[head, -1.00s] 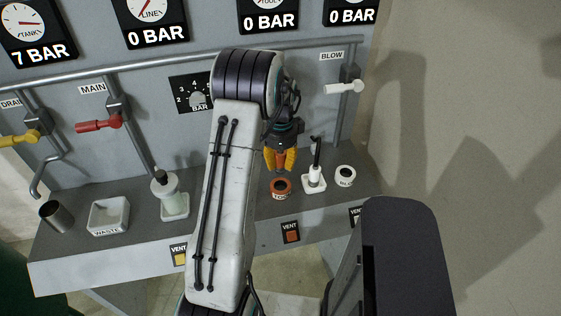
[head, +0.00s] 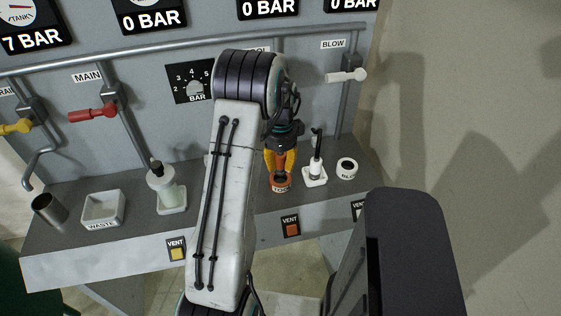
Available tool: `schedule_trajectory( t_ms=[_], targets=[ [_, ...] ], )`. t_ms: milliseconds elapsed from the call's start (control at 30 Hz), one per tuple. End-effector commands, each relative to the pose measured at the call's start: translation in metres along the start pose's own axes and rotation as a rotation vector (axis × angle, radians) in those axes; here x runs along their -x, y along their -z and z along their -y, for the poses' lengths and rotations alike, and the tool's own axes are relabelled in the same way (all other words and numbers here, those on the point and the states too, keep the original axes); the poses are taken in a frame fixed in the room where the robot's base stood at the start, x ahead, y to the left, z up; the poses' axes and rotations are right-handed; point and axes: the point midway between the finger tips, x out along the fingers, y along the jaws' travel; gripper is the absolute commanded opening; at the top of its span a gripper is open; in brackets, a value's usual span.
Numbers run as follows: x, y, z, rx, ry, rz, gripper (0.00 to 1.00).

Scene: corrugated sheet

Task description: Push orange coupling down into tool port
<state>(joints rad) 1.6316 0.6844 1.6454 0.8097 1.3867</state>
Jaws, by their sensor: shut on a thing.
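My gripper (head: 280,168) has yellow-orange fingers and points straight down at the right of my arm. It is shut on the orange coupling (head: 280,175), of which only a small part shows between the fingertips. The orange-ringed tool port (head: 281,186) is on the shelf directly below. The fingertips and the coupling's lower end are at the port's mouth. How deep the coupling sits in the port cannot be told, as the fingers hide it.
A white holder with a black-handled tool (head: 316,173) stands close right of the port, and the white blow port (head: 347,168) beyond it. A bottle (head: 163,181), waste tray (head: 103,208) and metal cup (head: 48,210) are left. The panel wall with the red main valve (head: 93,112) rises behind.

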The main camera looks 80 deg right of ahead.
Motion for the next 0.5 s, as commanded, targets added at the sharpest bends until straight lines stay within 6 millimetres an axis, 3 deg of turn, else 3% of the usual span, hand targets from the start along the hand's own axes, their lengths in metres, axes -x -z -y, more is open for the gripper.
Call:
schedule_trajectory(
  t_ms=[200,500],
  targets=[
    [-0.0139,0.0,0.0,0.0,0.0,0.0,0.0],
    [-0.0153,0.0,0.0001,0.0,0.0,0.0,0.0]
  ],
)
